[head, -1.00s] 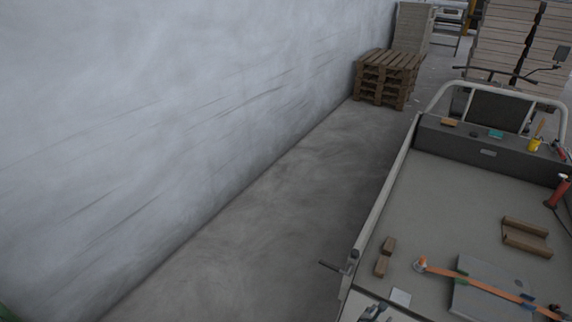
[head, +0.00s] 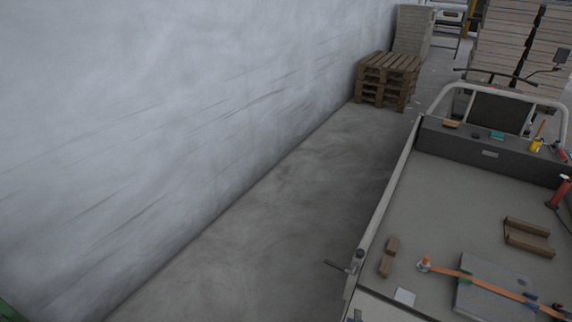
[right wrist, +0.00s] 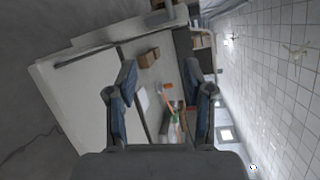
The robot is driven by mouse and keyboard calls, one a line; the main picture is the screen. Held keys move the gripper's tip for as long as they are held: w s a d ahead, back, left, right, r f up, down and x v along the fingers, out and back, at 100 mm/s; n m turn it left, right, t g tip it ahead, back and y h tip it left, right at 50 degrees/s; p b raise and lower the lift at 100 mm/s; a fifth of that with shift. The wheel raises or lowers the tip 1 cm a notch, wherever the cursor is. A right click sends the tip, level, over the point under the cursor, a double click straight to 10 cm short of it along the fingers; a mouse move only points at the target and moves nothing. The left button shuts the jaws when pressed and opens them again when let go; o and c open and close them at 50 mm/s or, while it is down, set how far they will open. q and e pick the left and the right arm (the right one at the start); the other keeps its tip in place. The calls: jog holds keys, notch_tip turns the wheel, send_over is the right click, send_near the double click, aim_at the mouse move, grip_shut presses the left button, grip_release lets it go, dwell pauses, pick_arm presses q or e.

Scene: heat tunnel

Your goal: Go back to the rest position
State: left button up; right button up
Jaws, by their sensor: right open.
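My right gripper (right wrist: 160,72) shows in the right wrist view with its two blue-padded fingers spread wide and nothing between them. In the right wrist view the bed, with blocks and an orange strap, lies beyond the fingers. My left gripper is in neither view now.
On the bed are wooden blocks (head: 389,257), a wooden channel piece (head: 528,237), a grey plate (head: 490,285) under an orange strap (head: 465,277) and a red bottle (head: 560,192). Pallets (head: 388,80) stand by the white wall (head: 180,110). The floor strip (head: 270,230) is clear.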

jog(key=s+a+f+n+g+y, duration=0.3)
jog(key=s+a+f+n, duration=0.15)
jog(key=f+n, duration=0.25)
jog(key=s+a+f+n+g+y, duration=0.2)
jog(key=s+a+f+n+y, duration=0.2)
jog(key=s+f+n, duration=0.3)
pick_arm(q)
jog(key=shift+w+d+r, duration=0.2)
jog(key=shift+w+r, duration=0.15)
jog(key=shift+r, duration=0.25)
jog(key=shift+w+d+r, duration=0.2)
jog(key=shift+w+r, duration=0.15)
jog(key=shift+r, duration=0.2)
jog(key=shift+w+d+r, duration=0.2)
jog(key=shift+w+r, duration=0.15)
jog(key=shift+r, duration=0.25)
pick_arm(e)
jog(key=s+d+f+n+g+h, duration=0.1)
jog(key=s+d+f+n+g, duration=0.1)
jog(key=s+f, duration=0.3)
jog(key=s+d+f+n+g+h, duration=0.1)
jog(key=s+d+f+n+g, duration=0.2)
jog(key=s, duration=0.7)
jog(key=s+d+f+n+g+h, duration=0.1)
jog(key=s+d+f+n+g, duration=0.1)
jog(key=s+f+n+g, duration=0.2)
jog(key=shift+s+d+f+n+g, duration=0.4)
jog(key=shift+s+f+n, duration=0.8)
jog(key=shift+s+f, duration=0.5)
